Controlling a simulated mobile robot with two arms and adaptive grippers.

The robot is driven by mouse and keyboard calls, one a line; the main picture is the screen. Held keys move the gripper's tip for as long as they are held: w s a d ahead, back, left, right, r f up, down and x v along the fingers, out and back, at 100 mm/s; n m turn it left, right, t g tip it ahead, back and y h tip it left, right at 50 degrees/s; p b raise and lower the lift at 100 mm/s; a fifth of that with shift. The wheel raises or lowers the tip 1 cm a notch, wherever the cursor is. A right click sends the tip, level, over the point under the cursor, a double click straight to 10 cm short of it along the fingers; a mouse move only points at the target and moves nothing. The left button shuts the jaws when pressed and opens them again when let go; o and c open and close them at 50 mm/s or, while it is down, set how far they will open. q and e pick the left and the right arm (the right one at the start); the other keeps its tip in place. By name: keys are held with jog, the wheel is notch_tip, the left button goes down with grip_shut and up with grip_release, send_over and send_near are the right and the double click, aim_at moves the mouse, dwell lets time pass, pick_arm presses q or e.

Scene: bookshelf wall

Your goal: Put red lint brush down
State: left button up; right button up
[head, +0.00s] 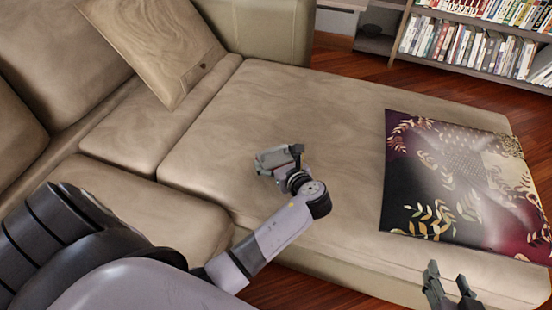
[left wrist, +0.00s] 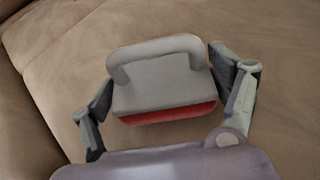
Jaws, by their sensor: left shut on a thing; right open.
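The red lint brush (left wrist: 163,85) shows in the left wrist view, with a grey body, a grey loop handle on top and a red lower edge. My left gripper (left wrist: 162,98) has one finger on each side of it and is shut on it. In the head view my left gripper (head: 280,160) is over the long beige seat of the sofa (head: 330,120). The brush is hard to make out there, and whether it touches the seat cannot be told. My right gripper (head: 450,292) is open and empty at the bottom right, near the sofa's front edge.
A dark red and black cushion with gold leaves (head: 460,185) lies on the right of the seat. A beige cushion (head: 160,45) leans at the back left. A bookshelf (head: 480,55) stands beyond the wooden floor (head: 345,65). The middle seat is clear.

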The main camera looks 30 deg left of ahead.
pick_arm(q)
jog(key=shift+f, duration=0.3)
jog(key=o, duration=1.2)
jog(key=shift+d, duration=0.1)
jog(key=v, duration=1.2)
